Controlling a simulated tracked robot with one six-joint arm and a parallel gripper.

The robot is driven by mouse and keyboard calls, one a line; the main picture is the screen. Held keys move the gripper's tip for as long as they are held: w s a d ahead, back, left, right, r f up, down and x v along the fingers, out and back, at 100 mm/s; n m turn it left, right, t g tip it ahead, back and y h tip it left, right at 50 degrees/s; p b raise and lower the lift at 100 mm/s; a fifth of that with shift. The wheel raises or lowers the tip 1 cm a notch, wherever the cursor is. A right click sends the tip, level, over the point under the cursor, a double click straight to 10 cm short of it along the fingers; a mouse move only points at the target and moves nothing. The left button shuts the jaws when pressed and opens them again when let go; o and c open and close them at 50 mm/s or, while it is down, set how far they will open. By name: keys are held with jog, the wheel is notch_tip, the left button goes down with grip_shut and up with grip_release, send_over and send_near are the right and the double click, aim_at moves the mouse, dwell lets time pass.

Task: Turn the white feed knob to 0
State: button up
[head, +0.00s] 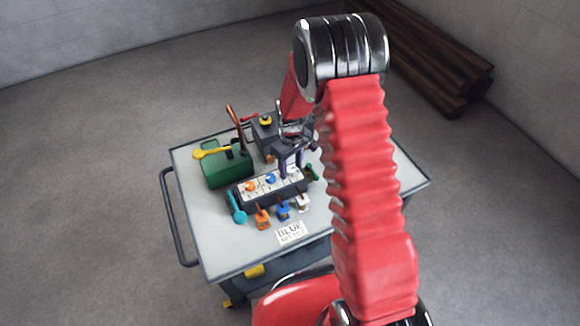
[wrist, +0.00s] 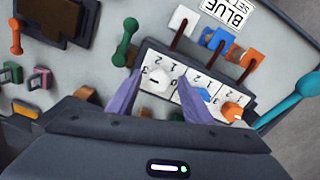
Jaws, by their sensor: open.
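The white feed knob (wrist: 158,82) sits on its numbered white plate at the left end of the dark control panel (head: 268,195) in the wrist view. I cannot clearly read which number it points to. My gripper (wrist: 160,76) is open, with its two purple fingers on either side of the white knob; contact cannot be told. In the head view my gripper (head: 290,168) is over the right end of the panel and largely hides the white knob. The blue knob (head: 271,179) and orange knob (head: 250,187) are beside it on the same panel.
White (head: 303,203), blue (head: 283,210) and orange (head: 262,217) levers stand in front of the panel. A card reading BLUE (head: 290,233) lies at the table front. A green box (head: 228,168) stands behind left.

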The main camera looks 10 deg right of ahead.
jog(key=shift+c, duration=0.3)
jog(key=c, duration=0.9)
jog(key=shift+a, duration=0.3)
jog(key=shift+c, duration=0.5)
jog(key=shift+d, duration=0.15)
jog(key=shift+d+m, duration=0.1)
jog(key=shift+m, duration=0.2)
